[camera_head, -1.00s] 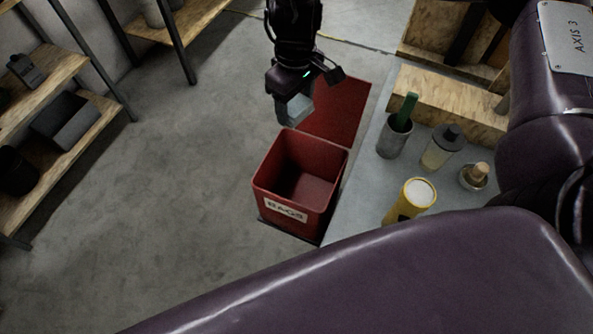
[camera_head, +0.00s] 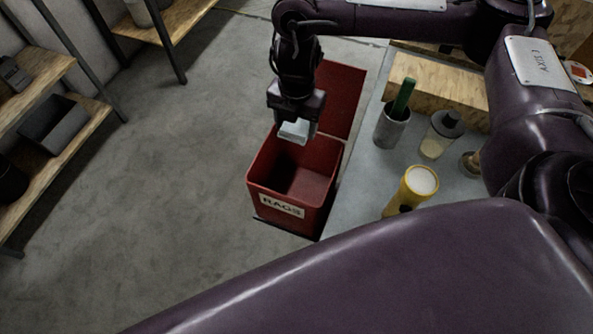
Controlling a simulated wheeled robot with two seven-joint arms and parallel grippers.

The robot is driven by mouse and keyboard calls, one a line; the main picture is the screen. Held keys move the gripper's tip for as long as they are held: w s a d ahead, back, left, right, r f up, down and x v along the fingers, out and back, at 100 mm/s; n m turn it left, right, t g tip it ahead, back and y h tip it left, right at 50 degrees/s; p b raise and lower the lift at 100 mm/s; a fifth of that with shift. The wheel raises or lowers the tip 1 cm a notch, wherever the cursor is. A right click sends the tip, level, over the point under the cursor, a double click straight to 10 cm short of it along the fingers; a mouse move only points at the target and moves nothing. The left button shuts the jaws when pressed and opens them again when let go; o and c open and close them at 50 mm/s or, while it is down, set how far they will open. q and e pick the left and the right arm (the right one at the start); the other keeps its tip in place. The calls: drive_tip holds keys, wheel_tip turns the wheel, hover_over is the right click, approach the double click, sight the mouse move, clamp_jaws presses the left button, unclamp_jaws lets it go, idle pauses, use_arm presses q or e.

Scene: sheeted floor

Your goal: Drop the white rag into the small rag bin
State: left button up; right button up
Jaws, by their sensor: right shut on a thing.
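The white rag (camera_head: 293,131) is a small pale block-like bundle between the fingers of my right gripper (camera_head: 293,136). The gripper is shut on it and points down over the back part of the small rag bin's opening. The rag bin (camera_head: 265,189) is a red open box with a "RAGS" label on its front, standing on the floor. Its red lid (camera_head: 341,95) is open toward the back. The part of the bin's inside that I see looks empty. My left gripper is not in view.
A grey bench top (camera_head: 350,205) right of the bin holds a grey cup with a green handle (camera_head: 392,124), a bottle (camera_head: 440,136) and a yellow can (camera_head: 413,188). Wooden shelves (camera_head: 70,137) stand at the left. The floor between is clear.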

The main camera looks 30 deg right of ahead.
drive_tip(key=f+n, duration=0.2)
drive_tip(key=n, duration=0.1)
drive_tip(key=f+n, duration=0.1)
drive_tip(key=n, duration=0.1)
drive_tip(key=shift+s+d+b, duration=0.25)
drive_tip(key=shift+d+b, duration=0.05)
drive_tip(key=shift+d, duration=0.1)
wheel_tip(320, 180, down, 8)
drive_tip(key=n+b, duration=0.4)
drive_tip(key=b, duration=0.3)
drive_tip(key=shift+s+d+r, duration=0.15)
drive_tip(key=shift+d+r, duration=0.05)
drive_tip(key=shift+d, duration=0.1)
drive_tip(key=o, duration=1.1)
drive_tip(key=shift+c, duration=0.2)
wheel_tip(320, 180, up, 8)
drive_tip(key=shift+f+p, duration=0.1)
drive_tip(key=shift+p, duration=1.15)
